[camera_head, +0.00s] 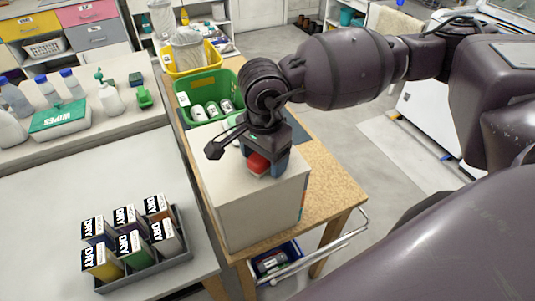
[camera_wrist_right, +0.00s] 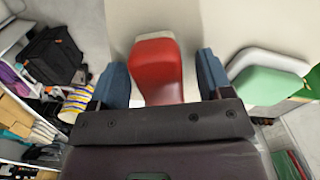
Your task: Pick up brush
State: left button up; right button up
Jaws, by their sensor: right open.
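A red object, apparently the brush (camera_head: 258,163), sits on top of a pale box (camera_head: 255,209) in the head view, partly hidden by my right gripper (camera_head: 250,156). In the right wrist view the red brush (camera_wrist_right: 158,70) has a pale rim at its top end. It lies between the two blue fingers of my right gripper (camera_wrist_right: 162,76), with a gap on each side. That gripper is open. The brush's lower end is hidden behind the gripper body. My left gripper is not in view.
The box stands on a wooden table (camera_head: 325,190). A green crate (camera_head: 186,92) with white cans and a yellow bin (camera_head: 175,70) are behind it. A grey tray (camera_head: 145,277) of DRY boxes is on the left bench. A green-and-white object (camera_wrist_right: 268,83) lies right of the fingers.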

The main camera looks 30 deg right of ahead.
jog(key=c, duration=1.1)
notch_tip(320, 180, up, 20)
jog(key=shift+r, duration=0.1)
jog(key=o, duration=0.4)
jog(key=shift+c, duration=1.1)
